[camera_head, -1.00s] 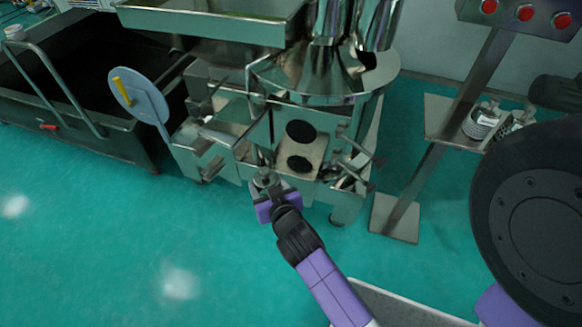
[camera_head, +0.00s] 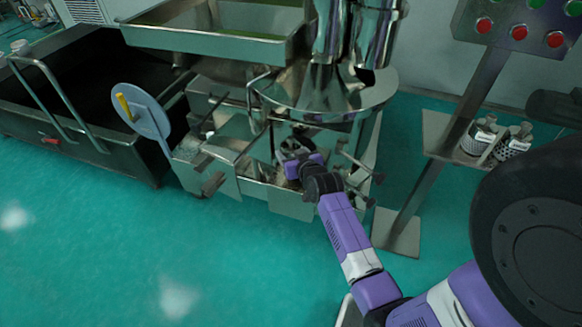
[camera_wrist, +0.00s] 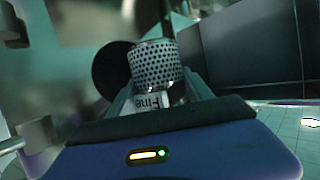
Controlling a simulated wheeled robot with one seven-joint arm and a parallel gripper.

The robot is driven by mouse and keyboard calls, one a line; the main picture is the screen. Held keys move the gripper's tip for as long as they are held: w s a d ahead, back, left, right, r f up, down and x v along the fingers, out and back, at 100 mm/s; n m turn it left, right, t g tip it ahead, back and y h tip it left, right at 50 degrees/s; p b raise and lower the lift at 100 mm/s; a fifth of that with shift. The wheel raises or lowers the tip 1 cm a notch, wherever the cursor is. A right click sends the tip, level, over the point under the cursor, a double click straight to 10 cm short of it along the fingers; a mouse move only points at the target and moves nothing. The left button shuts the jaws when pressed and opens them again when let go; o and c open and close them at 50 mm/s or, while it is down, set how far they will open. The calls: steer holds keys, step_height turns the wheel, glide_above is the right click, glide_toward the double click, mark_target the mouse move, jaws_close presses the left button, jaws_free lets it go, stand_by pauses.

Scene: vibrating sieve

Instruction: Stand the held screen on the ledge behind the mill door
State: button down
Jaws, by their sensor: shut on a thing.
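My gripper (camera_head: 288,163) reaches into the front of the steel mill (camera_head: 322,90). In the wrist view my gripper (camera_wrist: 162,98) is shut on a perforated metal screen (camera_wrist: 158,66), a short cylinder with a white tag reading "Fine". The screen looks roughly upright between the fingers. A black disc (camera_wrist: 108,68) shows behind it to the left. In the head view my wrist and the mill parts largely hide the screen. I cannot make out the ledge, or whether the screen touches it. A pale round plate with a yellow handle (camera_head: 152,112) stands out left of the mill.
Clamp handles (camera_head: 352,170) stick out right of my gripper. A steel tray (camera_head: 210,42) overhangs the upper left. A control stand (camera_head: 455,125) at the right has a shelf with more perforated screens (camera_head: 480,136). A dark bin (camera_head: 75,130) stands left. The green floor in front is clear.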

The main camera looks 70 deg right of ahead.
steer(key=shift+f+b, duration=0.55)
steer(key=shift+f, duration=2.6)
steer(key=shift+f, duration=0.15)
steer(key=shift+c, duration=2.1)
jaws_free()
